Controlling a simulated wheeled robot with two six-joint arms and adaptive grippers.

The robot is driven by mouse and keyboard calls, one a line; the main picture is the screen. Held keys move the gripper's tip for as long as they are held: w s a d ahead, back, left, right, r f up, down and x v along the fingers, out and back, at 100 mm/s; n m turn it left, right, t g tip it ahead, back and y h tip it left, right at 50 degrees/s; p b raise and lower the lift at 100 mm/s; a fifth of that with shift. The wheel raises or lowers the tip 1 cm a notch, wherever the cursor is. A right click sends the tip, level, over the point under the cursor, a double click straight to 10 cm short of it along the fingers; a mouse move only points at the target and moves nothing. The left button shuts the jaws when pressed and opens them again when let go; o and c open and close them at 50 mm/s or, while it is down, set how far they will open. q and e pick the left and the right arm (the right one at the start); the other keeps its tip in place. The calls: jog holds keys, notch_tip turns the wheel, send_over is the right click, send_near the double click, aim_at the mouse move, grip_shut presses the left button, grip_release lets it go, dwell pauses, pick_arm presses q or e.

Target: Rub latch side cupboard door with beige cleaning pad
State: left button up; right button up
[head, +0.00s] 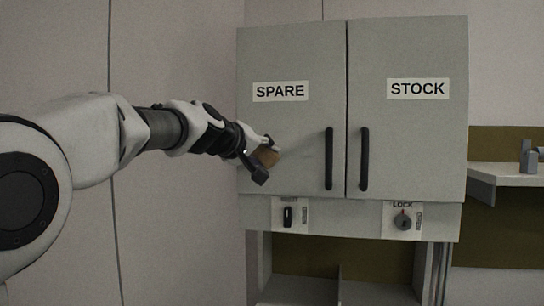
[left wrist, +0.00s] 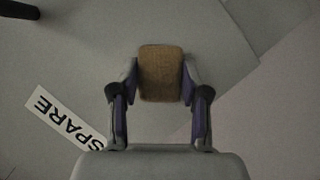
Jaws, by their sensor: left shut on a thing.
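The cupboard's left door (head: 295,55), labelled SPARE, is closed, with a black bar handle (head: 329,158) near its right edge. A small panel with a black latch (head: 288,216) sits below it. My left gripper (head: 264,160) is shut on the beige cleaning pad (head: 269,157) at the lower left of this door. The pad also shows between the fingers in the left wrist view (left wrist: 161,73), with the door behind it. I cannot tell whether the pad touches the door. My right gripper is not in view.
The right door (head: 415,140), labelled STOCK, is closed, with its own black handle (head: 364,158) and a round LOCK knob (head: 403,220) below. An open compartment lies under the cupboard. A shelf (head: 508,172) with a small grey object stands at the right.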

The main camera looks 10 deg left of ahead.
pick_arm(q)
jog(key=a+r+p, duration=0.1)
jog(key=a+r, duration=0.1)
jog(key=a, duration=0.3)
jog(key=shift+d+f, duration=0.2)
jog(key=shift+d, duration=1.75)
jog(key=shift+d+f, duration=0.2)
jog(key=shift+d, duration=1.7)
jog(key=shift+a+b, duration=0.35)
jog(key=shift+a, duration=1.3)
jog(key=s+a+b, duration=0.3)
jog(key=s+a, duration=0.1)
jog(key=s, duration=0.1)
jog(key=shift+s+a+b, duration=0.25)
jog(key=shift+s+b, duration=0.05)
jog(key=shift+s, duration=0.05)
